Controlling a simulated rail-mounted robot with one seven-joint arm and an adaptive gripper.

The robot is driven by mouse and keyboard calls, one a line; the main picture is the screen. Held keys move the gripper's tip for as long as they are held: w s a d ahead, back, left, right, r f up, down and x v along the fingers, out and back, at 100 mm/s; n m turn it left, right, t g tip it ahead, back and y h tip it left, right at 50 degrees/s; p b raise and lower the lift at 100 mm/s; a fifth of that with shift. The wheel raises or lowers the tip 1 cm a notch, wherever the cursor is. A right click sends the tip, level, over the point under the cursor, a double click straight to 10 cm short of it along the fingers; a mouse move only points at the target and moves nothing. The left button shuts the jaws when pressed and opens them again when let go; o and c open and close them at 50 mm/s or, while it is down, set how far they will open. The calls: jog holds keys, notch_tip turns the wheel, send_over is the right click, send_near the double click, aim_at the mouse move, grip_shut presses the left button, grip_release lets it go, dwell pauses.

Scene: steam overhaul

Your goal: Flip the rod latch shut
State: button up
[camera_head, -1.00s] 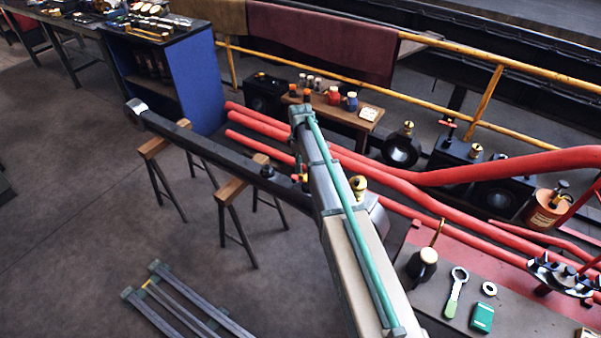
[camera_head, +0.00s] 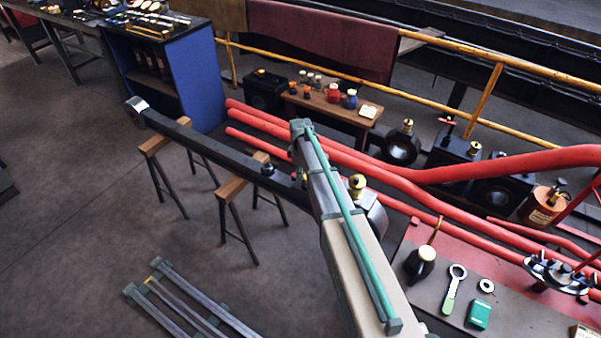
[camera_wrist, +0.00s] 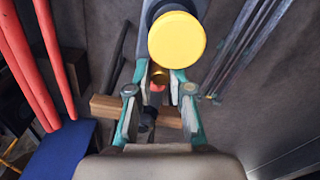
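The long dark rod (camera_head: 220,151) lies across trestles in the head view. A brass-capped fitting (camera_head: 357,186) stands at its near end; a round yellow cap (camera_wrist: 176,40) fills the upper middle of the wrist view. A small red and yellow part (camera_head: 305,178), possibly the latch, shows on the rod beside my arm. In the wrist view a small brass and red part (camera_wrist: 157,84) shows between the fingers. My gripper (camera_wrist: 160,82) is open over the rod, its teal fingers apart. I cannot tell whether they touch anything. The latch's position is unclear; my arm hides much of the area.
Wooden-topped trestles (camera_head: 229,188) carry the rod. Red pipes (camera_head: 420,190) run behind it. A red-edged bench (camera_head: 425,308) with a green-handled wrench (camera_head: 453,289) stands at right. Grey bars (camera_head: 182,305) lie on the floor at lower left.

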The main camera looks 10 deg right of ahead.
grip_shut()
jog(key=shift+s+a+f+m+b, duration=0.1)
jog(key=shift+m+b, duration=0.3)
jog(key=shift+m, duration=0.4)
jog(key=o, duration=0.6)
grip_release()
jog(key=shift+r, duration=0.25)
notch_tip(320, 180, up, 12)
jog(key=shift+s+f, duration=0.1)
jog(key=shift+f, duration=0.05)
